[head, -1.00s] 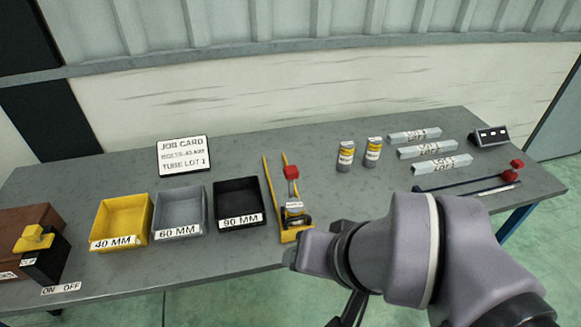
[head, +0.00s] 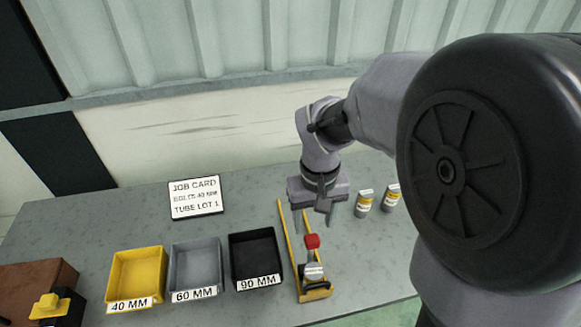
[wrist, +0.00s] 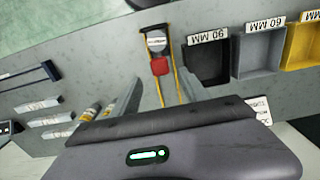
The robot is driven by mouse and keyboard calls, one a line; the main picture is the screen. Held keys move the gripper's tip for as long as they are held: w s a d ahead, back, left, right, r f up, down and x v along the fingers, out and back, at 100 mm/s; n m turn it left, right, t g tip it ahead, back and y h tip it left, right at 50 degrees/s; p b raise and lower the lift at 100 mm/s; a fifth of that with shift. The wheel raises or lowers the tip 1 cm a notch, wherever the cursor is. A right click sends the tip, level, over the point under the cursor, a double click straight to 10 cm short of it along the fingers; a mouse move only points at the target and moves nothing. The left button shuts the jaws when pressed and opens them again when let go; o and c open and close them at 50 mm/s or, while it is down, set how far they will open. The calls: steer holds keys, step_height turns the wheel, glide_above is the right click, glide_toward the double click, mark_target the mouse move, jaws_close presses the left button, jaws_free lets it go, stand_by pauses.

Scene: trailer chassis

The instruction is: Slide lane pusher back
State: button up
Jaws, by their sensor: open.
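The lane pusher, with a red knob (head: 312,242) on an upright stem, stands at the near end of a lane with two yellow rails (head: 286,232). A labelled grey cylindrical piece (head: 313,271) sits at its foot. In the wrist view the red knob (wrist: 160,66) shows just beyond the fingertips, roughly in line with the gap between them. My gripper (head: 314,214) is open and empty, pointing down over the far part of the lane, behind the knob. It appears apart from the knob. The fingers hide part of the far rails.
Yellow (head: 137,277), grey (head: 196,268) and black (head: 255,257) bins stand left of the lane. A job card (head: 196,197) stands behind them. Two labelled tubes (head: 363,203) (head: 391,197) stand right of my gripper. My arm hides the table's right side.

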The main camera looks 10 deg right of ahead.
mark_target(312, 238)
step_height(312, 238, down, 6)
steer(key=shift+f+b, duration=0.2)
steer(key=shift+b, duration=0.6)
jaws_close()
stand_by(0.8)
